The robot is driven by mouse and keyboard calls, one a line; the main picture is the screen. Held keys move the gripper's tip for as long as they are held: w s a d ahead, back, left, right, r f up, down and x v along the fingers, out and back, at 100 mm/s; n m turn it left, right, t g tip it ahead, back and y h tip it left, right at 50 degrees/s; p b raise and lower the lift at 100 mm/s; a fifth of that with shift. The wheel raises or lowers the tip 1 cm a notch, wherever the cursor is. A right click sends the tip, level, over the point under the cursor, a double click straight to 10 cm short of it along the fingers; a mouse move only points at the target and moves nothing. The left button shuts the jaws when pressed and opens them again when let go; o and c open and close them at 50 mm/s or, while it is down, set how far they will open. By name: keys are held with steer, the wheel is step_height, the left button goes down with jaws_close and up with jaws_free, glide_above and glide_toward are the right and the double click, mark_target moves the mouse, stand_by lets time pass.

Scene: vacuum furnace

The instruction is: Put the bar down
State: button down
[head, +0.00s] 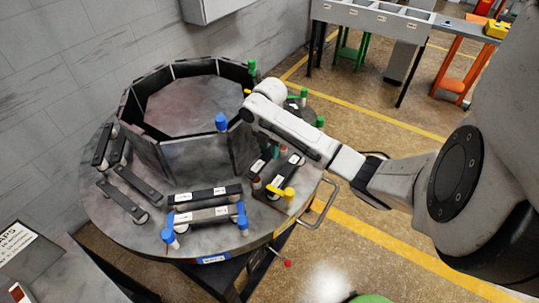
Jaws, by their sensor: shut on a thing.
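The white end of my arm with my gripper (262,100) is over the right back side of the round furnace table (115,215). The fingertips, and the bar between them, are hidden behind my own wrist and forearm. Other dark bars with white labels lie on the table: one at the front (205,195), a greyer one just before it (203,215) between blue-capped posts, and several at the left (125,198). More labelled bars (291,163) lie right of the middle, partly under my forearm.
A ring of dark upright panels (205,167) stands on the table. Posts with blue (221,122), green (252,67) and yellow (289,193) caps stick up around it. A metal handle (322,207) juts from the right rim. A bench with bins (375,20) stands behind.

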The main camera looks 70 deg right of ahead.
mark_target(270, 156)
steer(key=shift+d+f, duration=0.25)
steer(key=shift+f+p, duration=0.5)
steer(key=shift+f, duration=1.1)
steer(key=shift+f, duration=0.2)
steer(key=c, duration=0.8)
jaws_free()
steer(key=shift+r, duration=0.1)
step_height(270, 156, up, 12)
steer(key=shift+w+r+b, duration=0.1)
steer(key=shift+r+b, duration=0.05)
steer(key=shift+b, duration=0.75)
